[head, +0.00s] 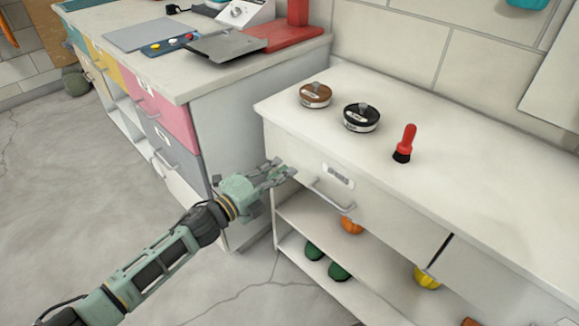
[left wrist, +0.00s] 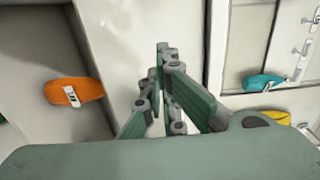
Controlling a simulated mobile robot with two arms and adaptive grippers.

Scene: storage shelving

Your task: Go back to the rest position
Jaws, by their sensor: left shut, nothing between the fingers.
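My left gripper (head: 277,174) is in front of the left end of the white cabinet (head: 340,190), near its closed drawer and left of the drawer handle (head: 331,195). Its fingers are together with nothing between them. The fingers also show in the left wrist view (left wrist: 163,60). My left arm reaches in from the lower left of the head view. My right gripper is in neither view.
A brown-topped tin (head: 315,95), a black-topped tin (head: 361,118) and a red-handled brush (head: 404,143) stand on the cabinet top. Shelves below hold orange, green and yellow items. A counter with coloured drawers (head: 165,115) stands at left.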

